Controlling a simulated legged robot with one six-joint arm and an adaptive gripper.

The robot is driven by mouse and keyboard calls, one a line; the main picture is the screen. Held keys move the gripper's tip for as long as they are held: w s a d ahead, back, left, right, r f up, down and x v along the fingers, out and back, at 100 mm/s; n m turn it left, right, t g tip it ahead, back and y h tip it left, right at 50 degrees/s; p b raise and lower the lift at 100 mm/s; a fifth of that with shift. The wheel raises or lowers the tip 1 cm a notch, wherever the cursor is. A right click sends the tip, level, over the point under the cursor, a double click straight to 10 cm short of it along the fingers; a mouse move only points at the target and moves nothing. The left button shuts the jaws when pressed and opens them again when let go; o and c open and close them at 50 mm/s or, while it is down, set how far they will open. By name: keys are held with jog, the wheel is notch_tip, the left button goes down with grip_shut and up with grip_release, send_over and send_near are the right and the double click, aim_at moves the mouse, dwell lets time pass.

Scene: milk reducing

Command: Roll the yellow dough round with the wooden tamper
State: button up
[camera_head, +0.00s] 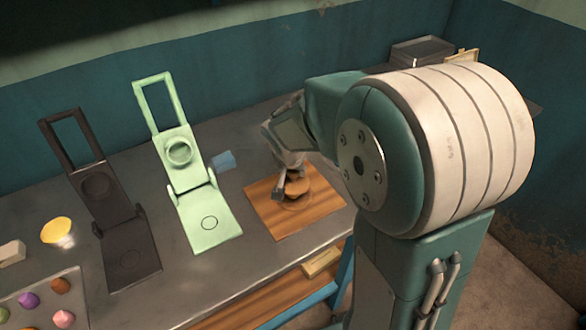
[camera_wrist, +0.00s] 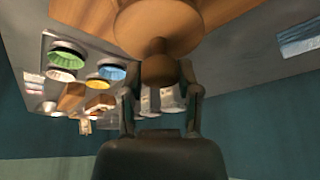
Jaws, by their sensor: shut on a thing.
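My gripper (camera_head: 285,190) is shut on the wooden tamper (camera_head: 297,186) over the wooden board (camera_head: 265,217). In the wrist view my gripper's two fingers (camera_wrist: 160,90) close around the tamper's rounded knob (camera_wrist: 157,68), with its wide disc (camera_wrist: 158,27) beyond. The disc is low at the board; I cannot tell whether it touches anything. No yellow dough shows on the board, and the area under the tamper is hidden. A small yellow lump (camera_head: 4,313) sits in the tray at the lower left edge.
A light green hinged press (camera_head: 210,222) stands open left of the board, with a blue block (camera_head: 224,160) beside it. A dark press (camera_head: 128,258) stands further left. A yellow-topped cup (camera_head: 57,232) and a tray (camera_head: 40,309) of coloured lumps are at far left.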

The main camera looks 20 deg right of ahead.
jog(key=shift+f, duration=0.3)
dwell(0.5)
jog(key=shift+s+d, duration=0.2)
jog(key=shift+s, duration=0.05)
jog(key=shift+d, duration=0.25)
dwell(0.3)
jog(key=shift+w+d, duration=0.2)
jog(key=shift+d, duration=0.05)
jog(key=shift+w, duration=0.15)
jog(key=shift+w, duration=0.1)
jog(key=shift+w+a, duration=0.15)
jog(key=shift+w, duration=0.05)
jog(key=shift+a, duration=0.1)
